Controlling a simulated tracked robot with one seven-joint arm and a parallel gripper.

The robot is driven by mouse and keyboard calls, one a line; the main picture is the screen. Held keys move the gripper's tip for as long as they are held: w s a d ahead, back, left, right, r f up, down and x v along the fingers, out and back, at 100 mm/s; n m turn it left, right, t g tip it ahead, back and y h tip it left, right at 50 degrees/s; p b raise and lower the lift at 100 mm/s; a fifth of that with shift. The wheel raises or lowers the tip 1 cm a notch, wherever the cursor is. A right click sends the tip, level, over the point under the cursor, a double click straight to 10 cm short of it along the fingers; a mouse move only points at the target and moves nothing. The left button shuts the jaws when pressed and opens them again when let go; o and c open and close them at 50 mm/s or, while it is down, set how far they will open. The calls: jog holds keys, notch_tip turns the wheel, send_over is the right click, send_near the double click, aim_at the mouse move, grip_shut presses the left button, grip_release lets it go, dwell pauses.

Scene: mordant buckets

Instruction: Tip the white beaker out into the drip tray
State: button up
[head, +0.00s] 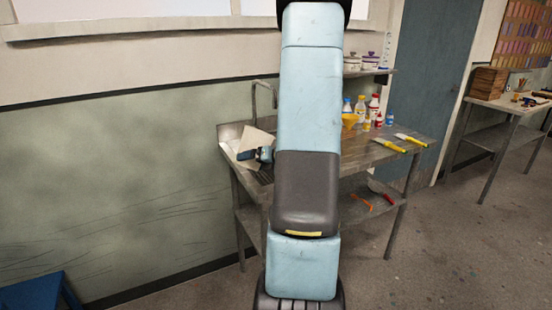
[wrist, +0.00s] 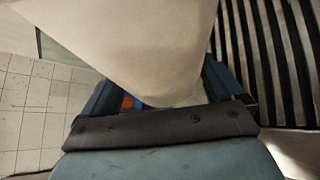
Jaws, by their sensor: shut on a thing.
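The white beaker (head: 257,141) is held tilted over the left end of the metal bench in the head view. In the wrist view the pale beaker (wrist: 135,45) fills the upper middle, between the blue fingers. My gripper (head: 250,154) is shut on it; the fingers also show in the wrist view (wrist: 160,88). A dark slatted surface (wrist: 270,60), which looks like the drip tray, lies at the right of the wrist view. In the head view it is partly hidden behind my arm. The beaker's mouth and contents cannot be made out.
A sink with a tall tap (head: 265,90) is at the bench's left end. My arm hides the bench's middle. White tiles (wrist: 35,100) show at the wrist view's left.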

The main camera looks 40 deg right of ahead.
jog(key=shift+a+r+m+y+p, duration=0.1)
jog(key=shift+r+m+y+p, duration=0.2)
jog(key=shift+m+y+p, duration=0.85)
dwell(3.8)
jog(key=shift+f+m+y+p, duration=0.25)
jog(key=shift+f+m+p, duration=0.3)
jog(key=shift+f+p, duration=0.05)
dwell(2.5)
